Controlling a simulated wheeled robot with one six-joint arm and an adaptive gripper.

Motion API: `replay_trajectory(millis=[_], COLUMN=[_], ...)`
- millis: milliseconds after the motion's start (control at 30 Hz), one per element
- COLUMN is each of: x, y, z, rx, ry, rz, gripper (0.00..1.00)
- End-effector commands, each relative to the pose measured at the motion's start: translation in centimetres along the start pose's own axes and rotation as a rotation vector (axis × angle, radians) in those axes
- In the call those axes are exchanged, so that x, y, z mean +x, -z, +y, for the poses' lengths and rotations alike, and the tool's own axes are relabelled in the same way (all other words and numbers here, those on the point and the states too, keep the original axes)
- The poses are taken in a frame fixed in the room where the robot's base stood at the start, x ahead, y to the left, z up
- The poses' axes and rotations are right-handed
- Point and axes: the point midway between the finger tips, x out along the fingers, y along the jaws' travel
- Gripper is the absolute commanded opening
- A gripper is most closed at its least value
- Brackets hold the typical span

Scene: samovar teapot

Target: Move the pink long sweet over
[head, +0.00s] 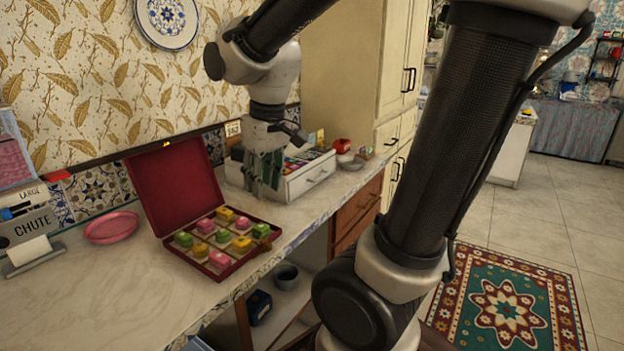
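An open dark red box (178,188) stands on the counter with its lid raised at the back. Its tray holds pink, green and yellow sweets in small compartments. Which of these is the long one I cannot tell at this size.
A pink dish (111,227) sits left of the box. A chute unit (30,232) labelled "CHUTE" stands at the far left. Bare counter (110,290) lies at the front left. My arm hides part of the right side.

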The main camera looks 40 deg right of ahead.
Motion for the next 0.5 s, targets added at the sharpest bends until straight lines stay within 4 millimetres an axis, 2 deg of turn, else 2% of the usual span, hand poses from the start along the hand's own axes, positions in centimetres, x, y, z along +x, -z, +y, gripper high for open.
replay_trajectory(millis=[33,100,233,333,500], x=[-1.5,-2.9,-4.2,-4.6,-4.8], y=[-2.0,-4.6,-8.3,-10.0,-10.8], z=[1.2,2.3,3.4,3.8,4.0], rx=[0.033,0.07,0.12,0.142,0.152], ry=[-0.006,-0.016,-0.034,-0.043,-0.048], rz=[0.044,0.086,0.148,0.175,0.188], gripper=[0.33,0.33,0.33,0.33,0.33])
